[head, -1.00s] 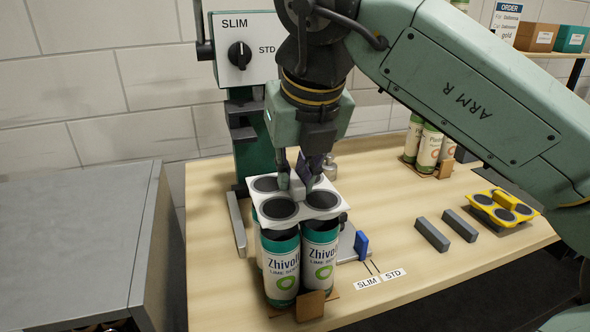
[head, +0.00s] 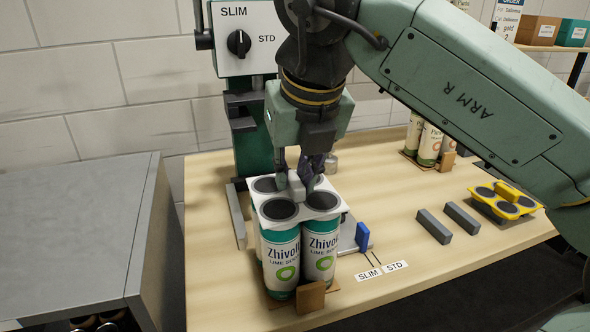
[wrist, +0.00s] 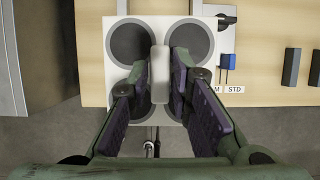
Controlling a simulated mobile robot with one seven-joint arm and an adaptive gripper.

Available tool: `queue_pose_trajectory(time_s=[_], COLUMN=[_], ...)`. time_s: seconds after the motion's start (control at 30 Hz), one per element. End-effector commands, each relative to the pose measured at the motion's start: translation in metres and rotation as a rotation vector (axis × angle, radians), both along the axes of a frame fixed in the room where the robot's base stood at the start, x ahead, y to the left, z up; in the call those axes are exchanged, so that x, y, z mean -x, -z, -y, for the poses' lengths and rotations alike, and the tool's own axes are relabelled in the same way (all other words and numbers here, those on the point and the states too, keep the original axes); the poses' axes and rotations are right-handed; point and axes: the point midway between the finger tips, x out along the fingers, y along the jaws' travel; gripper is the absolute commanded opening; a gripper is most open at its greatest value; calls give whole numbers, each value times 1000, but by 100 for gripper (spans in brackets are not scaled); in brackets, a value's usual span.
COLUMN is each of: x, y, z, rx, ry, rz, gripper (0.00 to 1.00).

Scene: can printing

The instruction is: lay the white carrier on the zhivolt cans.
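The white carrier (head: 323,201), a square plate with dark round discs and a grey handle (head: 297,188), lies level on top of the green-and-white zhivolt cans (head: 282,262). In the head view its edge appears to touch the can tops. The back cans are mostly hidden. My gripper (head: 295,182) points down over the carrier, its fingers on either side of the handle. The fingers look slightly spread. In the wrist view the carrier (wrist: 159,20) and handle (wrist: 160,72) show between the two fingers (wrist: 160,80).
The press with its SLIM/STD dial (head: 239,43) stands behind the cans. A blue stop (head: 362,237) is just right of them. Two grey bars (head: 447,222), a yellow carrier (head: 507,203) and other cans (head: 430,145) are farther right. A grey cabinet (head: 75,220) is at left.

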Motion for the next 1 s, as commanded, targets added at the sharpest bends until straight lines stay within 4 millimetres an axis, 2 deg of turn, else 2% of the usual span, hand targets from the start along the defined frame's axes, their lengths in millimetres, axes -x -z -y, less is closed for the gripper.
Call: queue_pose_trajectory(time_s=[0.23, 0.57, 1.0], x=[0, 1, 24], y=[0, -3, -61], z=[0, 0, 8], rx=[0, 1, 0], ry=[0, 0, 1], rz=[0, 0, 1], gripper=[38, 38, 38])
